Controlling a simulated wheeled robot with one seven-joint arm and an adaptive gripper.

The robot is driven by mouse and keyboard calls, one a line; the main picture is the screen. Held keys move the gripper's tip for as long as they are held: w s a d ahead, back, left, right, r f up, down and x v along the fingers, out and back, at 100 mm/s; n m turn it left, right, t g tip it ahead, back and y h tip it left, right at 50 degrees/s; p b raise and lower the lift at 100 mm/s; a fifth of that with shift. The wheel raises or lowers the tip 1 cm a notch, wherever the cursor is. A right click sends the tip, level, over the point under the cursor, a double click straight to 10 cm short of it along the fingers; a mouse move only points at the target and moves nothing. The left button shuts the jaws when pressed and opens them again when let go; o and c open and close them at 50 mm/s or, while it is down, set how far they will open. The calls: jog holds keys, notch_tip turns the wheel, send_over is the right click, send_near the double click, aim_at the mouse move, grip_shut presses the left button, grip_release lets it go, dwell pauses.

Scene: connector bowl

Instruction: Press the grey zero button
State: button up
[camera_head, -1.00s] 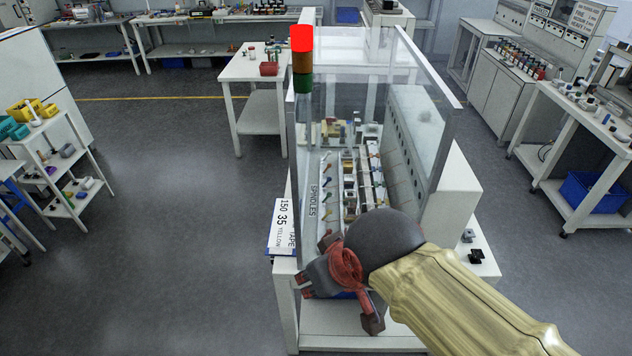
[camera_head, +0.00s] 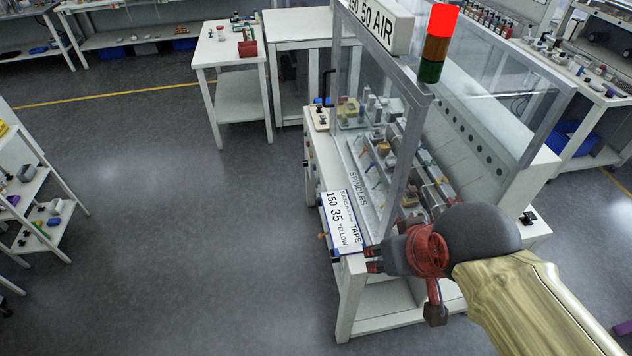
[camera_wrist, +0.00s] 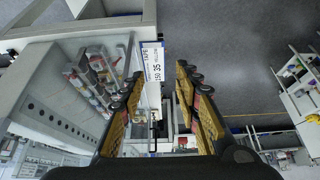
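I cannot pick out the grey zero button in either view. A glass-sided machine (camera_head: 375,110) stands in front of me, with a red, amber and green light tower (camera_head: 435,45). Small controls (camera_head: 309,168) line its left side, too small to read. The sign (camera_wrist: 152,62) shows beyond the fingertips there.
Inside the glass are rows of small parts (camera_head: 385,155) and a strip marked SPINDLES. A white table (camera_head: 230,55) stands behind to the left, a shelf rack (camera_head: 40,215) at far left. The grey floor (camera_head: 180,230) left of the machine is clear.

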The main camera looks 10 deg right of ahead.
jog(key=shift+d, duration=0.1)
jog(key=shift+c, duration=0.4)
jog(key=c, duration=0.7)
grip_shut()
dwell(0.4)
